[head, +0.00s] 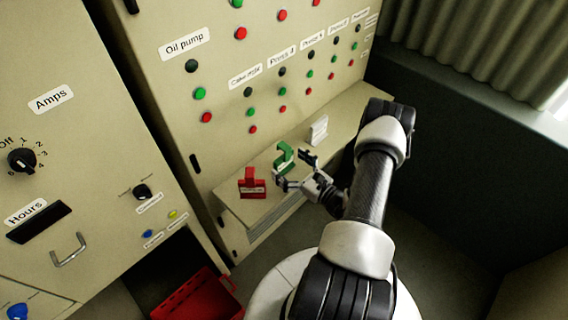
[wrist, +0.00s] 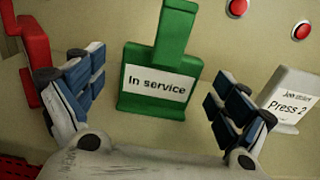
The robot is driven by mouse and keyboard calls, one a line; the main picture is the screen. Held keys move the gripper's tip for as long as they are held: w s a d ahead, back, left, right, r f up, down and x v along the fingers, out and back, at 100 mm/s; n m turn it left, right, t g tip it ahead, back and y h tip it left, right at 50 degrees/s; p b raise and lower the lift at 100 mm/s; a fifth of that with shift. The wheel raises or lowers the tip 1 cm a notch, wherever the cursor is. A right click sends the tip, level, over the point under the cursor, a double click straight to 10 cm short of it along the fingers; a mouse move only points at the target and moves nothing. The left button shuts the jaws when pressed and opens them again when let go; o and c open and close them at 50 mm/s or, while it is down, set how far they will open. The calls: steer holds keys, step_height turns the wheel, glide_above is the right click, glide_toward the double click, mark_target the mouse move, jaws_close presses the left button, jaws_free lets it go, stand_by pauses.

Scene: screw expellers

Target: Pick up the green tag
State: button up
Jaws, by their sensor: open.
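The green tag (head: 285,156) stands on the ledge of the control cabinet, between a red tag and a white tag. In the wrist view the green tag (wrist: 161,62) shows a white label reading "In service" and appears upright, slightly tilted in the picture. My gripper (head: 292,170) is close in front of it. In the wrist view my gripper (wrist: 158,92) is open, with one blue-padded finger on each side of the green tag and visible space between the fingers and the tag. Nothing is held.
The red tag (head: 252,184) stands left of the green tag on the ledge (head: 240,211). The white tag (head: 319,130), labelled "Press 2" in the wrist view (wrist: 290,98), stands to the right. The button panel (head: 225,110) rises behind. A red box (head: 195,298) lies low at left.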

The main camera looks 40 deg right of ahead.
steer(key=shift+w, duration=1.2)
steer(key=c, duration=1.2)
